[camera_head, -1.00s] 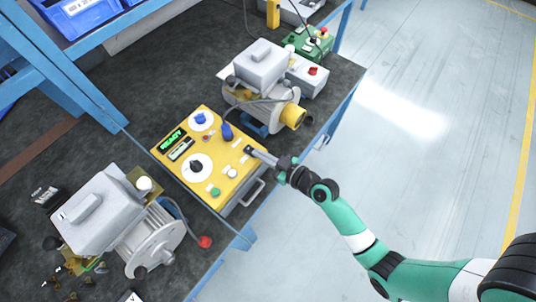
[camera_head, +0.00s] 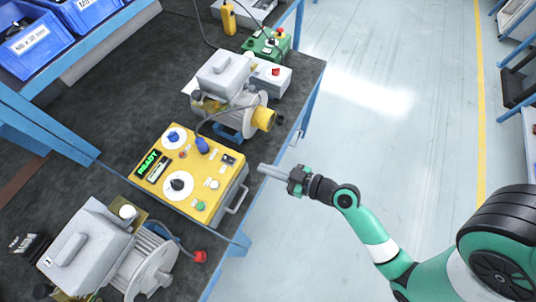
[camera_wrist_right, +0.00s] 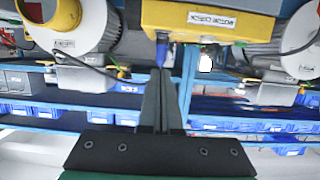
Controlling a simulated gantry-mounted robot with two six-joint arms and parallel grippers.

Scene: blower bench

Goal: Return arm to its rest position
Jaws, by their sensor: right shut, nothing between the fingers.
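My right gripper (camera_head: 264,169) is shut and empty. In the head view it is just right of the yellow control box (camera_head: 206,207), apart from it as far as I can see, near the bench's front edge. The box has a green lit display reading "READY", dials, buttons and a blue plug on top. In the right wrist view the shut fingers (camera_wrist_right: 160,85) point toward the yellow box (camera_wrist_right: 215,20) with its label. My right arm comes in from the lower right over the floor. My left gripper is not in view.
Grey blower motors stand on both sides of the box, one above (camera_head: 228,75) and one below (camera_head: 85,240). A green box (camera_head: 268,44) with a red button is at the back. Blue bins (camera_head: 30,45) sit on a shelf at upper left. The floor at right is open.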

